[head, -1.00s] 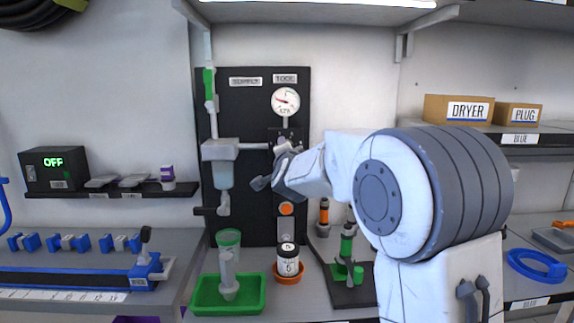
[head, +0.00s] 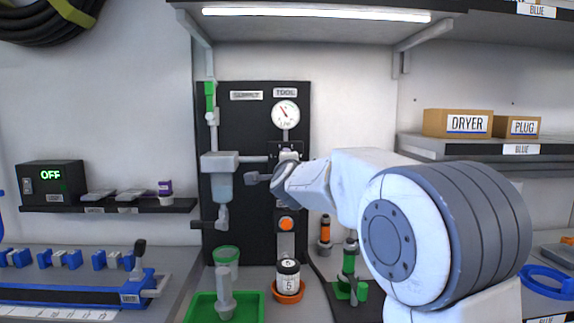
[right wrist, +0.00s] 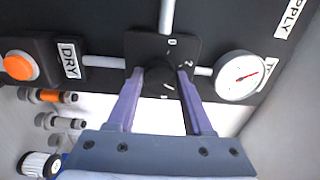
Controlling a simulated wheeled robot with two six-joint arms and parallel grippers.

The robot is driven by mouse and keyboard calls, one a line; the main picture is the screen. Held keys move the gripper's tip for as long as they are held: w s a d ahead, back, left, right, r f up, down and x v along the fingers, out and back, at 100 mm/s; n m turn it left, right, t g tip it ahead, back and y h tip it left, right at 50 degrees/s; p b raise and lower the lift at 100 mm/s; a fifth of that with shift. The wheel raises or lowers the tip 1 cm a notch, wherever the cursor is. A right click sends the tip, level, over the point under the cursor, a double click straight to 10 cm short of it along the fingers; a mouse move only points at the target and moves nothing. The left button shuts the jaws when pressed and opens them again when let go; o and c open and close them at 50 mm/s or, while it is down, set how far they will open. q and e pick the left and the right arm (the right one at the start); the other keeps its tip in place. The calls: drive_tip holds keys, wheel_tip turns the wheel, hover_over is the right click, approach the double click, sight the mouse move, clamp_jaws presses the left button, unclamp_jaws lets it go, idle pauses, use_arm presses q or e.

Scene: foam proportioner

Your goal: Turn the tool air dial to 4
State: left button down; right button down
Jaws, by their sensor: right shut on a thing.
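The tool air dial is a dark round knob (right wrist: 160,80) on a black block in the right wrist view. My right gripper (right wrist: 159,73) has one purple finger on each side of it and is shut on it. In the head view my right gripper (head: 288,160) reaches the panel just below the gauge, and its wrist hides most of the knob. The white round gauge (head: 285,113) stands above, under the TOOL label (head: 285,92); its red needle points up and left. The gauge also shows in the right wrist view (right wrist: 240,76). Its numbers are too small to read. My left gripper is out of view.
The black panel (head: 235,120) also carries a grey filter (head: 221,180) at left and an orange button (head: 286,223) below. A green tray (head: 250,306) and a jar (head: 288,276) stand beneath. Shelves with boxes lie at right, beyond my arm.

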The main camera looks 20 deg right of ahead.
drive_tip(key=shift+c, duration=1.5)
unclamp_jaws()
drive_tip(key=shift+d, duration=0.1)
drive_tip(key=shift+s, duration=0.1)
drive_tip(key=v, duration=1)
drive_tip(key=shift+s, duration=0.2)
